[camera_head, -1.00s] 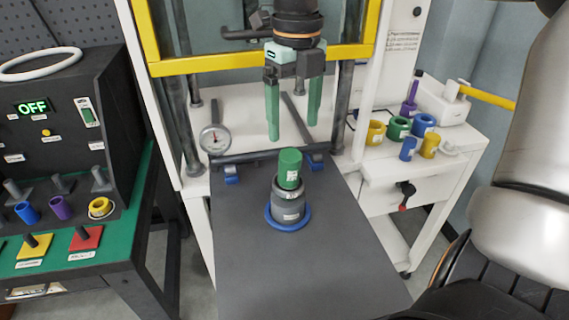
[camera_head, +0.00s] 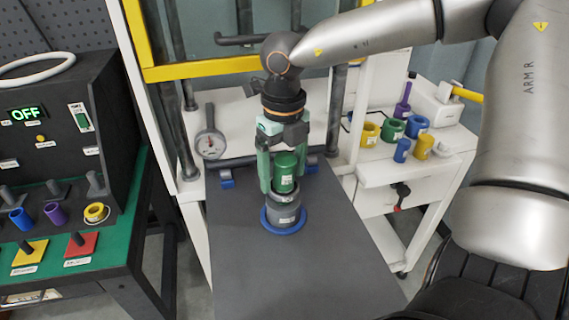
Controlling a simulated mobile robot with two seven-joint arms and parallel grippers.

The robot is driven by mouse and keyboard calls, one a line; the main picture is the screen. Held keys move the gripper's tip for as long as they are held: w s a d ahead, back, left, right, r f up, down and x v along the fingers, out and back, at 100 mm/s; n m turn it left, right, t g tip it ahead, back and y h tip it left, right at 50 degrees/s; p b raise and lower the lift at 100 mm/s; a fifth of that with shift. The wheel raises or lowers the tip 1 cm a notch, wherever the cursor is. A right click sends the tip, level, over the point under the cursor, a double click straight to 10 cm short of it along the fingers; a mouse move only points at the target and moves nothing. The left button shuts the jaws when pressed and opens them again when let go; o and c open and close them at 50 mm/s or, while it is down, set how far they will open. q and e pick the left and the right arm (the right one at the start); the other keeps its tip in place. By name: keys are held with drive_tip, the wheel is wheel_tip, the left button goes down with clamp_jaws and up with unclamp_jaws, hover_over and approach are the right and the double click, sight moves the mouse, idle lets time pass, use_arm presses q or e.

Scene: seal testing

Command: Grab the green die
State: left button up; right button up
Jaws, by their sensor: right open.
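The green die (camera_head: 285,172) is a green cylinder with a small white label. It stands upright on top of a grey cylinder (camera_head: 284,210), which sits on a blue ring base (camera_head: 303,223) on the dark plate. My right gripper (camera_head: 283,180) comes down from above with its green fingers on either side of the die. The jaws are open around it; whether either finger touches it, I cannot tell. My left gripper is not in view.
A dial gauge (camera_head: 210,144) stands left of the gripper. A yellow frame bar (camera_head: 205,68) and dark posts rise behind. A white side table (camera_head: 375,170) holds several coloured rings and cylinders. The dark plate (camera_head: 270,280) is clear in front.

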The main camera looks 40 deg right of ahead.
clamp_jaws()
idle(0.5)
